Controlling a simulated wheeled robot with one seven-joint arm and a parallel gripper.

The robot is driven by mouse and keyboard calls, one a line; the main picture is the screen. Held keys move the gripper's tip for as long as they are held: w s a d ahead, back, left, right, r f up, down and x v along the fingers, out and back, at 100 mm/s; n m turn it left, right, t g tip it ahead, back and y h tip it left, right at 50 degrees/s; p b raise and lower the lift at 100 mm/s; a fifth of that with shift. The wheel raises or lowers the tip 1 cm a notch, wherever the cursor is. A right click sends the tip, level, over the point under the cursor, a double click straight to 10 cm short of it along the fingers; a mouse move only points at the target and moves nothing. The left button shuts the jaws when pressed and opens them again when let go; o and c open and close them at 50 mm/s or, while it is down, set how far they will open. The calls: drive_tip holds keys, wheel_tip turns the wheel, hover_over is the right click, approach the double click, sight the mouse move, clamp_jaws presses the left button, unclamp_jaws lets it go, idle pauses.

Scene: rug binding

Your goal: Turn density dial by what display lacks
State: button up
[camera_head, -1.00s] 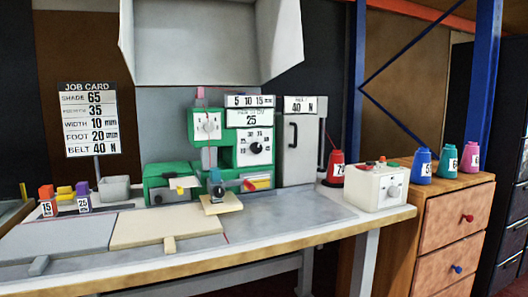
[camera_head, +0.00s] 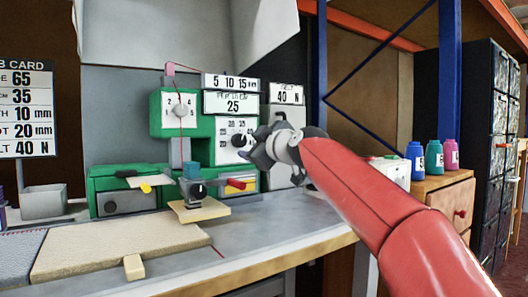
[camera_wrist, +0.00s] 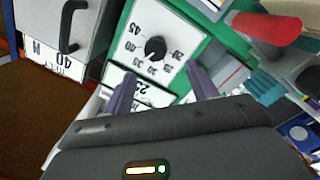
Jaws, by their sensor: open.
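The density dial is a black knob (camera_head: 238,141) on a white numbered plate on the green machine. In the wrist view the knob (camera_wrist: 155,48) shows upside down, with marks such as 35, 40 and 45 around it. The display above the dial (camera_head: 233,104) reads 25. The job card (camera_head: 27,105) is cut off at the left; its second row shows 35. My gripper (camera_head: 252,144) is in front of the dial plate. In the wrist view my gripper (camera_wrist: 161,84) is open, its two fingers apart and empty, with the knob beyond the gap.
A red handle (camera_wrist: 268,28) juts out near the dial. A grey belt cabinet (camera_head: 285,121) with a black handle stands right of the machine. A tan board (camera_head: 120,246) lies on the table; thread cones (camera_head: 416,161) stand at right.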

sight(240, 140)
drive_tip(key=p+x, duration=0.1)
drive_tip(key=x, duration=0.1)
drive_tip(key=p+x, duration=0.1)
drive_tip(key=x, duration=0.1)
drive_tip(key=r+p+x, duration=0.1)
drive_tip(key=p+x, duration=0.1)
drive_tip(key=shift+w, duration=0.3)
drive_tip(key=shift+w+a+f+p, duration=0.2)
drive_tip(key=shift+w+a+p, duration=0.1)
drive_tip(key=shift+w, duration=0.3)
drive_tip(key=c, duration=1)
